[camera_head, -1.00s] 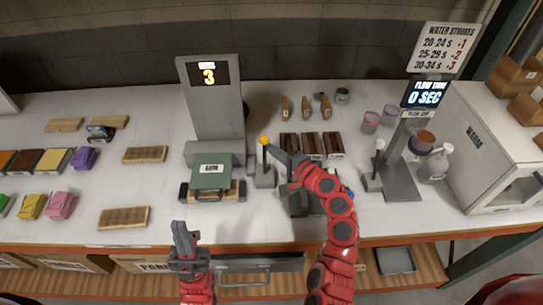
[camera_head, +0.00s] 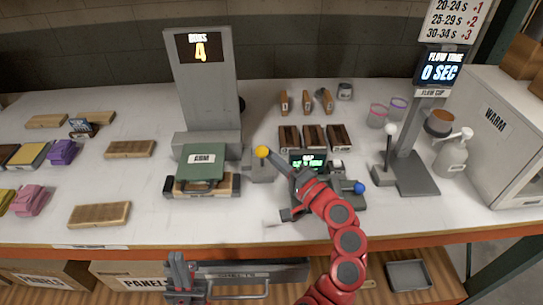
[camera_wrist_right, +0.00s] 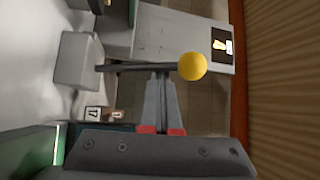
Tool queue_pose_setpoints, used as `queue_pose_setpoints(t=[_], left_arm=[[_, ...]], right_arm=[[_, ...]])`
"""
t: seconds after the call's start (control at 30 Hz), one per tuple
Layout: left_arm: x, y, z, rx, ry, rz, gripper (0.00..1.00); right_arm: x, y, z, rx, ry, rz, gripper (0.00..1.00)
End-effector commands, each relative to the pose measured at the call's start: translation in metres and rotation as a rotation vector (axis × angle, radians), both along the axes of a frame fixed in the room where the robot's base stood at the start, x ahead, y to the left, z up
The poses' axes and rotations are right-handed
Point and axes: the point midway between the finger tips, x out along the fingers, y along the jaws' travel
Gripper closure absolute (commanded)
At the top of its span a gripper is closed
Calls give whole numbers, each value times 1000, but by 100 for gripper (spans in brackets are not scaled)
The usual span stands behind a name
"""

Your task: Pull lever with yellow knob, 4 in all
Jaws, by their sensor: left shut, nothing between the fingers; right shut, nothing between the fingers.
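The yellow knob (camera_head: 262,152) tops a dark lever on a small grey base (camera_head: 258,170), beside the grey machine with a display (camera_head: 201,47) reading 4. In the right wrist view the yellow knob (camera_wrist_right: 192,66) and its lever stand just past my fingertips. My right gripper (camera_head: 272,158) is shut and empty, its tip at the lever just below the knob; whether it touches I cannot tell. It also shows in the right wrist view (camera_wrist_right: 160,78). My left gripper (camera_head: 176,262) is shut and empty, low in front of the table edge, pointing up.
A white-knobbed lever (camera_head: 389,140) stands on the right, and a blue knob (camera_head: 358,187) sits near my right arm. Wooden blocks (camera_head: 100,214) lie on the left. The front middle is clear.

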Motion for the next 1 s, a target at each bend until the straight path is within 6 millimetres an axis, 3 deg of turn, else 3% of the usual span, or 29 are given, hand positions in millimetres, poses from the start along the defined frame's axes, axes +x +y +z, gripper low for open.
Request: queue_pose_setpoints(t=[0.67, 0.87, 1.0], left_arm=[[0, 0, -3, 0, 0, 0, 100], [0, 0, -10, 0, 0, 0, 100], [0, 0, -18, 0, 0, 0, 100]], right_arm=[[-3, 3, -4, -1, 6, 11, 100], [-20, -13, -10, 1, 8, 9, 100], [-44, -37, -15, 2, 6, 1, 100]])
